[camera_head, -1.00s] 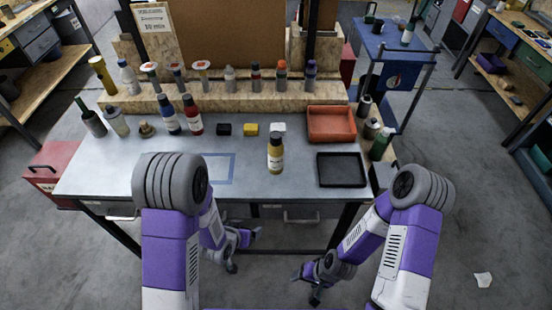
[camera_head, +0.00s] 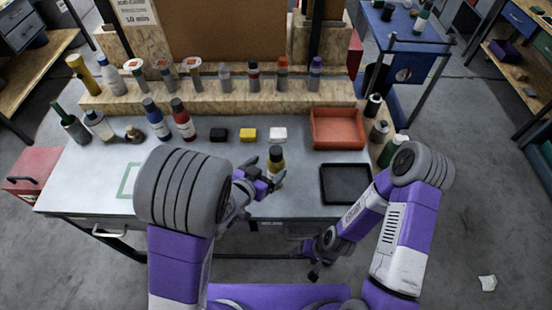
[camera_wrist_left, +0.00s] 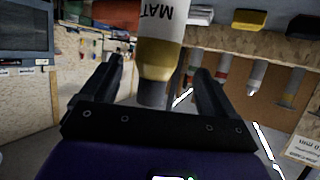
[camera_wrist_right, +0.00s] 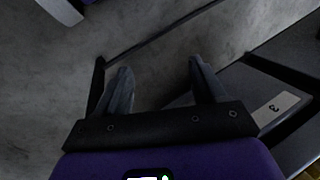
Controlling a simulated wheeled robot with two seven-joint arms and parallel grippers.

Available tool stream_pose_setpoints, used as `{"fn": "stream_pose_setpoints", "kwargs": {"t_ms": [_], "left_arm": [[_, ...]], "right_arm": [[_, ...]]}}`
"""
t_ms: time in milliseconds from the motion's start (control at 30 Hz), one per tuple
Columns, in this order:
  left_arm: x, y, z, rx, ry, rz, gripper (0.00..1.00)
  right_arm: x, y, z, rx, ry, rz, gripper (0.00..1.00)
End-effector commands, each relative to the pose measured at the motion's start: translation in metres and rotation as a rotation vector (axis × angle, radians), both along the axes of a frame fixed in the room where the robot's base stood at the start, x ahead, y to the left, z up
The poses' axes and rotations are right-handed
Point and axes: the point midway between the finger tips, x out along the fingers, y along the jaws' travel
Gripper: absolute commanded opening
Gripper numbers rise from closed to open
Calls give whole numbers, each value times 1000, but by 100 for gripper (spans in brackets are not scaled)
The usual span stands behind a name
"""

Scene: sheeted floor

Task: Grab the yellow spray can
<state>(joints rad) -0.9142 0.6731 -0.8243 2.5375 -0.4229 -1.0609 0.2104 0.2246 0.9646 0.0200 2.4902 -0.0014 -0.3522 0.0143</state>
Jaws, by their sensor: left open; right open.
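The yellow spray can (camera_head: 277,170) stands upright near the front middle of the grey table (camera_head: 300,207). It has a dark cap, and its lower part is partly hidden by my left gripper (camera_head: 264,176). That gripper is open, right beside the can. In the left wrist view, the can (camera_wrist_left: 161,58) appears upside down between the two spread fingers (camera_wrist_left: 160,78), with a visible gap on each side. How deep it sits between them is hard to tell. My right gripper (camera_head: 309,258) is open and empty, low in front of the table; its wrist view shows only floor and drawer fronts.
Black (camera_head: 218,134), yellow (camera_head: 248,135) and white (camera_head: 278,135) blocks lie behind the can. An orange tray (camera_head: 338,142) and a black tray (camera_head: 346,198) are to the right. Several bottles stand at left and on the wooden shelf (camera_head: 225,102). A tall yellow container (camera_head: 82,72) stands back left.

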Motion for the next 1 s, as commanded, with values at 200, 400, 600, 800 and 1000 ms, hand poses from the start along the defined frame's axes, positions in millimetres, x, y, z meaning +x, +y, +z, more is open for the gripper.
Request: {"fn": "stream_pose_setpoints", "kwargs": {"t_ms": [200,400,600,800,1000], "left_arm": [[15,-10,-9,3,1,-2,88],[30,-20,-18,5,0,-3,88],[49,-31,-28,3,0,-1,88],[56,-35,-30,0,0,0,88],[56,-35,-30,0,1,-1,82]], "right_arm": [[-1,0,-2,0,1,-1,70],[0,0,-4,0,1,0,70],[0,0,-6,0,0,0,70],[0,0,-6,0,0,0,70],[0,0,-6,0,0,0,70]]}}
